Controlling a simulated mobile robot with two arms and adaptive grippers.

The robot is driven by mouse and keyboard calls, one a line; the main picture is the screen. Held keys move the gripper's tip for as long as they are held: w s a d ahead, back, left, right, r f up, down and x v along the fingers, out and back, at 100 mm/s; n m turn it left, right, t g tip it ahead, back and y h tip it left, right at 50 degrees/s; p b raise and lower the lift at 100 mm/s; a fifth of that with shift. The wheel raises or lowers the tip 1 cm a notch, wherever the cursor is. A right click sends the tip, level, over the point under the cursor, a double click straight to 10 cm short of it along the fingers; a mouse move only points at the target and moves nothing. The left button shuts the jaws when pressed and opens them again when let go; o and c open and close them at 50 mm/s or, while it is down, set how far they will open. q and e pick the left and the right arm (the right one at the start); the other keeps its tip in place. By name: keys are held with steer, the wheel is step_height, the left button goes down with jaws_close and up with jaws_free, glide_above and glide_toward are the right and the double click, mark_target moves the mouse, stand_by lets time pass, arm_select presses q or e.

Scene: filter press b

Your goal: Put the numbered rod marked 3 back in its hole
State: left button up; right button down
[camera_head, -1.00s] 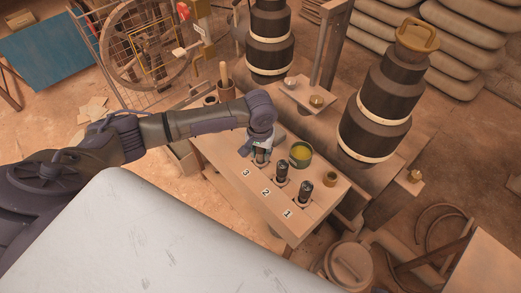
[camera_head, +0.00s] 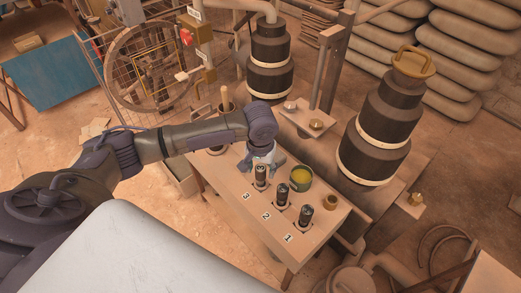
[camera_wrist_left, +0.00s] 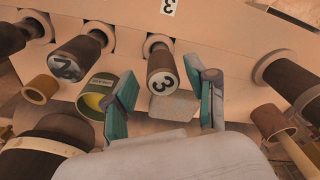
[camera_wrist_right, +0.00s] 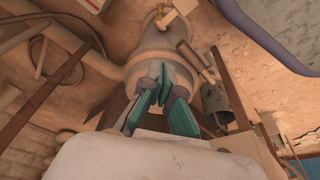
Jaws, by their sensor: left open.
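The rod marked 3 (camera_head: 261,175) stands in its hole in the wooden bench, beside the label 3 (camera_head: 246,196). Its numbered end (camera_wrist_left: 162,80) faces the camera in the left wrist view, with its square plate behind it. My left gripper (camera_head: 264,155) is open just behind the rod in the head view. In the left wrist view its two teal fingers (camera_wrist_left: 166,88) are apart on either side of the rod's end, with gaps. My right gripper (camera_wrist_right: 161,92) shows only in its wrist view, away from the rods; its opening is unclear.
The rods marked 2 (camera_head: 282,194) and 1 (camera_head: 305,216) stand in their holes alongside. A green tin with yellow contents (camera_head: 300,178) and a small brass cup (camera_head: 329,201) stand close behind them. A wooden-handled tool (camera_head: 226,98) stands at the bench's far end.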

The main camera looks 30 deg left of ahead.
arm_select(q)
steer(key=r, duration=0.2)
steer(key=r+p, duration=0.1)
steer(key=r, duration=0.2)
steer(key=r+p, duration=0.1)
steer(key=r, duration=0.2)
steer(key=shift+s+d, duration=0.15)
steer(key=shift+s, duration=0.15)
steer(key=shift+r, duration=0.5)
arm_select(e)
steer(key=s+f, duration=0.3)
steer(key=f, duration=0.4)
steer(key=shift+s+d+f, duration=0.15)
steer(key=shift+s+d, duration=0.05)
steer(key=shift+s, duration=0.05)
